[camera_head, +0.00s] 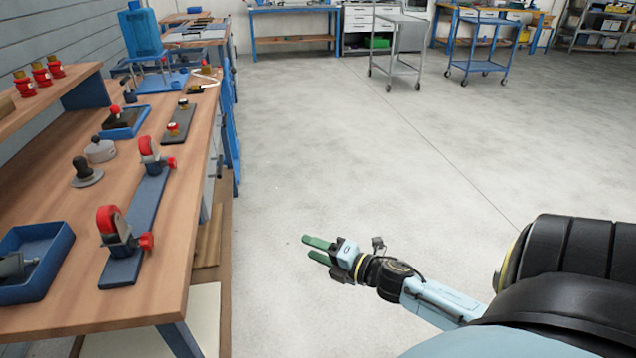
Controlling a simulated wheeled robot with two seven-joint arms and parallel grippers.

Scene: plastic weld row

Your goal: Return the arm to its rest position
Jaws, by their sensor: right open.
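My right gripper (318,249) shows in the head view, low and right of the workbench, over the bare floor. Its two green fingers point left toward the bench and are parted, with nothing between them. The pale blue forearm and black wrist behind it run back to the lower right. The gripper is apart from the bench and touches nothing. My left gripper is not in view.
A wooden workbench (185,215) fills the left, with a blue tray (60,240), red-wheeled clamps on a blue plate (147,210) and a blue press (140,35). Carts (403,45) and benches stand at the back. The grey floor (330,140) between is clear.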

